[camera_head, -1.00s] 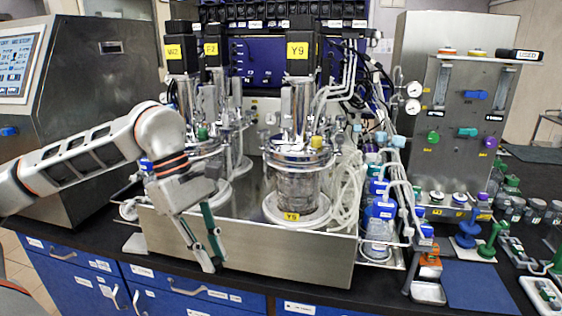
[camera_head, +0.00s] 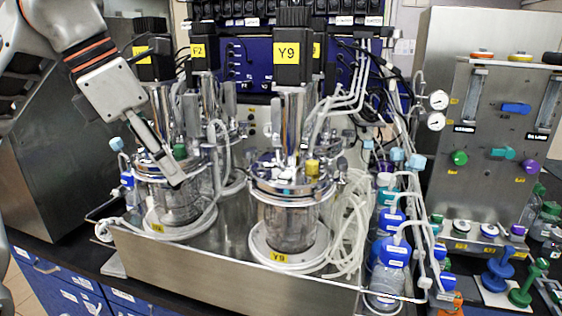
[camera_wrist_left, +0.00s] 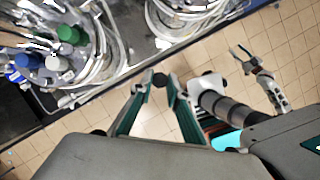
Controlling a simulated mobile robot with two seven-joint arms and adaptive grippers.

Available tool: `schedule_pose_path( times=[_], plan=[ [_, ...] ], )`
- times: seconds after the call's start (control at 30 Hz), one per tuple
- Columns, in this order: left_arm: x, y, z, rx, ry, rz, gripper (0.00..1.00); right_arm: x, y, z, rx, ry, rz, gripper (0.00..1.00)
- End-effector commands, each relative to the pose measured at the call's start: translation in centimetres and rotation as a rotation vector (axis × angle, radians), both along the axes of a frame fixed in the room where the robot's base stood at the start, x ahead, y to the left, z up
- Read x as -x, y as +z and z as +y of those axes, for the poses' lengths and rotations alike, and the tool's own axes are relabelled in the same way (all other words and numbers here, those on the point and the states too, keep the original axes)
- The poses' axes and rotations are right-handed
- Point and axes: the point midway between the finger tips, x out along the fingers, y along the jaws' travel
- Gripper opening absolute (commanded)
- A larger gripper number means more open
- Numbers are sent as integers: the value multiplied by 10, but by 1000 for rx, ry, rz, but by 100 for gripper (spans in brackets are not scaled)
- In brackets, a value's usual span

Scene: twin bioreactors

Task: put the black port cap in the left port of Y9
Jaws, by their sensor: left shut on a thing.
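Reactor Y9 (camera_head: 290,215) is a glass and steel vessel with a black motor head marked Y9 (camera_head: 288,58). Its metal lid carries a yellow cap (camera_head: 313,167) at the right; the left port is too small to make out. My left gripper (camera_head: 172,168) points down in front of the neighbouring left vessel, left of Y9. My right gripper (camera_wrist_left: 247,58) appears open and empty over the floor in the wrist view.
The neighbouring left vessel (camera_head: 175,205) has a green cap (camera_head: 180,151) on its lid. Clear tubing (camera_head: 350,220) and blue-capped bottles (camera_head: 394,253) crowd the right of Y9. A steel tray front (camera_head: 220,285) runs below the vessels.

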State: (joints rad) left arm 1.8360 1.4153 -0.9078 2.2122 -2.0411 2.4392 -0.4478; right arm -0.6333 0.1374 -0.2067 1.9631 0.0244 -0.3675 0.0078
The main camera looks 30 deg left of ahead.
Motion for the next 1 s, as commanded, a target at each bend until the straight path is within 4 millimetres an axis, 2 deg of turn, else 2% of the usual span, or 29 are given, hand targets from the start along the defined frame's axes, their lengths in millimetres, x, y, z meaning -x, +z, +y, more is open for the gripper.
schedule_pose_path(
  times=[0.17, 0.33, 0.6, 1.0],
  plan=[
    [-21, 0, -11, -1, -7, 3, 4, 11, -7, 0, 1, 0, 21, 40],
    [-58, 0, -30, -2, -8, 4, 4, 17, -13, -1, 5, 0, 40, 40],
    [-111, 0, -55, -1, -4, 3, 4, 15, -9, -10, 16, -14, 43, 40],
    [-141, 0, -69, 0, -5, 3, 4, 19, -14, -13, 21, -19, 63, 40]
  ],
)
